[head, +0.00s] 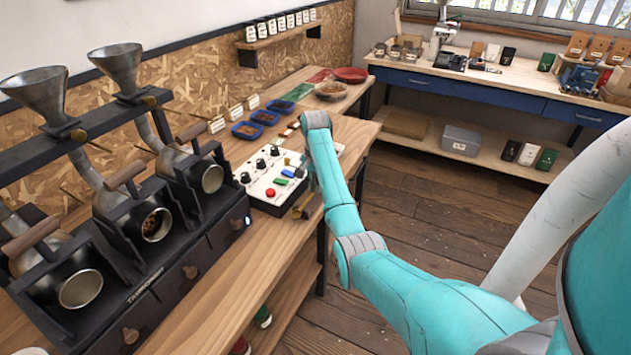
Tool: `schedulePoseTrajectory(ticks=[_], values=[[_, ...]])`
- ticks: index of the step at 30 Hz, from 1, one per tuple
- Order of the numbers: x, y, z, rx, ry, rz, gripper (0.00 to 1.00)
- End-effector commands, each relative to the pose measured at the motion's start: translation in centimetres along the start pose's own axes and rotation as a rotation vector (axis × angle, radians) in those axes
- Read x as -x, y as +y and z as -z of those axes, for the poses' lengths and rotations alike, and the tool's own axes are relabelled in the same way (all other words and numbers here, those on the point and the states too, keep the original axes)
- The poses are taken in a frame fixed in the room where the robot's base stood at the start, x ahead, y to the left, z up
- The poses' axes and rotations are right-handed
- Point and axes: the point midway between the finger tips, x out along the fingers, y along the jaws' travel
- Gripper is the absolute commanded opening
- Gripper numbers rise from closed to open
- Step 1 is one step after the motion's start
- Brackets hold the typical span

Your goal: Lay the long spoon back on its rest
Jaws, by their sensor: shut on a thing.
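My arm reaches over the workbench, and its wrist hangs beside the control panel (275,182). My gripper (306,190) is low at the bench's right edge, mostly hidden behind my own arm link. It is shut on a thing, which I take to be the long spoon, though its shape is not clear. A small brownish, brass-coloured piece shows just below the gripper, too small to name for sure. I cannot make out the spoon's rest; the bench behind my arm is partly covered.
A black roaster with several drums (155,225) fills the bench's left side. A second bench (480,80) stands at the back right. The wooden floor (430,200) between is clear.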

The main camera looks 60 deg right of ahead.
Motion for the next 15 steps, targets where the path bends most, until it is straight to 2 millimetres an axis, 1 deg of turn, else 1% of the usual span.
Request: schedulePoseTrajectory(ticks=[6,14,15], values=[[-0.51,-0.04,-0.13,0.002,-0.001,-0.001,0.0],[-0.54,-0.05,-0.13,0.002,-0.001,0.0,0.0],[-0.53,-0.05,-0.13,0.002,-0.001,0.0,0.18]])
